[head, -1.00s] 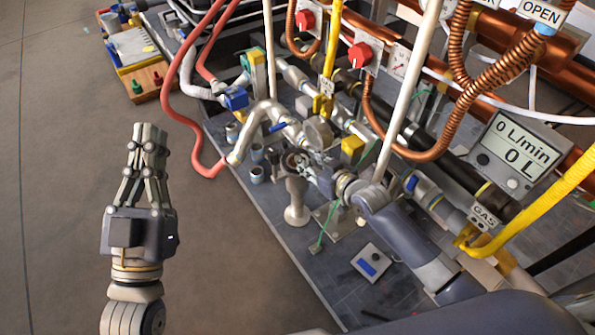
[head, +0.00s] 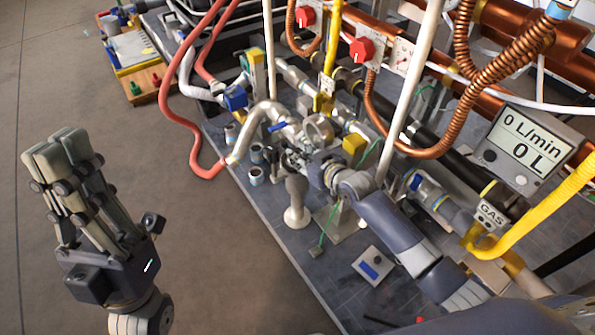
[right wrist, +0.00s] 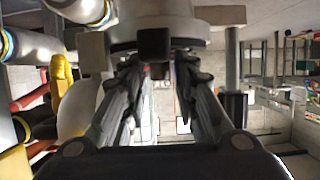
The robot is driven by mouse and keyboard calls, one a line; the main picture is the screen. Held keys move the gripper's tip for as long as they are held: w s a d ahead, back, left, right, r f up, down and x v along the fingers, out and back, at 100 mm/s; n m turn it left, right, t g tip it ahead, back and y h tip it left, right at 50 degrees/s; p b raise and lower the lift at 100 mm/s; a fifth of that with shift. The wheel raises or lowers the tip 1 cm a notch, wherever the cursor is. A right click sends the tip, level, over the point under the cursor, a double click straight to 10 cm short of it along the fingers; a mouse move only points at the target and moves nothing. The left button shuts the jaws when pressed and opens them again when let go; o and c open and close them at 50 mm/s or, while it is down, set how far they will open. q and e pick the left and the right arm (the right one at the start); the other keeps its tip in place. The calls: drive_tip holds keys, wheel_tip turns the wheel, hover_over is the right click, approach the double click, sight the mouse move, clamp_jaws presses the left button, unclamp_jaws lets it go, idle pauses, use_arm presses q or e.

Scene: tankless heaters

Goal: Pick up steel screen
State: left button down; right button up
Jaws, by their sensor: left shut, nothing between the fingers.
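I cannot pick out the steel screen with certainty in either view. My left gripper (head: 58,152) is shut and empty, raised over the bare floor at the left and well apart from the bench. My right gripper (head: 290,157) is over the bench at the pipework, close to a grey round fitting (head: 318,128). In the right wrist view its fingers (right wrist: 157,70) show a gap between them, with a grey round part (right wrist: 158,25) just beyond the tips. Whether they grip anything is hidden.
Small grey cups (head: 256,175) and a pale pedestal (head: 297,205) stand on the dark bench (head: 240,205). A red hose (head: 169,100) hangs over its left edge. A flow display (head: 525,148) and yellow pipe (head: 545,215) are at the right.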

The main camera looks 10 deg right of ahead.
drive_tip(key=shift+w, duration=0.1)
clamp_jaws()
drive_tip(key=shift+r, duration=0.1)
idle(0.3)
